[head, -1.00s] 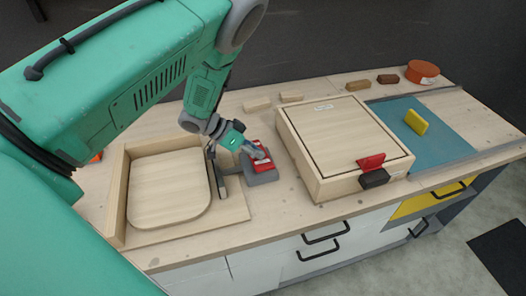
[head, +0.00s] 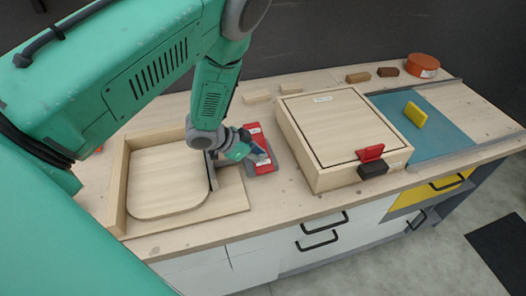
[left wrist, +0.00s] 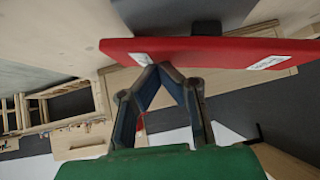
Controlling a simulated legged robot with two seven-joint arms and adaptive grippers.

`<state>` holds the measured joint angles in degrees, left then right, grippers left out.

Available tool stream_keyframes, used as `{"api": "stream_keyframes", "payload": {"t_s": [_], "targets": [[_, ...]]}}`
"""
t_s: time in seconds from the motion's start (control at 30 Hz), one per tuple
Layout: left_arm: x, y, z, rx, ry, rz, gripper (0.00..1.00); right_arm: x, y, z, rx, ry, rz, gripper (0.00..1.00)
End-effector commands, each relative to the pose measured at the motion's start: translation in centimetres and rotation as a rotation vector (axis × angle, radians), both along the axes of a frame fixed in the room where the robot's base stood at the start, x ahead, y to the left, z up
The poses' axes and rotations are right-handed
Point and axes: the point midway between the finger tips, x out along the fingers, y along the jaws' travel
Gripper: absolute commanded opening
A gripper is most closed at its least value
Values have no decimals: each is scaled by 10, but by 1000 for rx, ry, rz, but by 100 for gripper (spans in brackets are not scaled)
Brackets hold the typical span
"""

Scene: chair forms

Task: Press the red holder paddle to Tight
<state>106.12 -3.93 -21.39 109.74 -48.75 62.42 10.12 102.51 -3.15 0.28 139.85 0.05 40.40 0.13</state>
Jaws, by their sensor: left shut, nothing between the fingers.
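The red paddle (head: 262,143) sits on a grey base (head: 271,152) between the chair seat form and the wooden box. It has a white label near each end, too small to read for certain. In the left wrist view the paddle (left wrist: 215,51) crosses the top as a wide red plate. My left gripper (head: 264,160) is shut and empty at the paddle's near end. In the left wrist view its closed fingertips (left wrist: 160,67) are at the paddle's lower edge and look to be touching it. My right gripper is not in view.
A rounded wooden seat panel (head: 168,180) lies in a frame on the left. The wooden box (head: 335,135), with a red clip (head: 370,152), stands close on the right. A blue mat (head: 440,140) holds a yellow block (head: 415,114). Small wooden blocks lie at the back.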

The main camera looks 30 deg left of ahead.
Motion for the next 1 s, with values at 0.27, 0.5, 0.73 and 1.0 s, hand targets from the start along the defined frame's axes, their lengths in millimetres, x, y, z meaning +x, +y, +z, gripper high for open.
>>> {"api": "stream_keyframes", "payload": {"t_s": [0.27, 0.5, 0.73, 1.0], "targets": [[-4, -6, -7, 10, 11, 3, 0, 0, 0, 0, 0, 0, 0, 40], [-4, -5, -9, 6, 10, 2, 0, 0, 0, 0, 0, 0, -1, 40], [-4, -3, -8, 5, 8, 2, 0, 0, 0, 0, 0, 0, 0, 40], [-2, -6, 1, 7, 6, 4, 0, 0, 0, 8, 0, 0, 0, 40]]}}
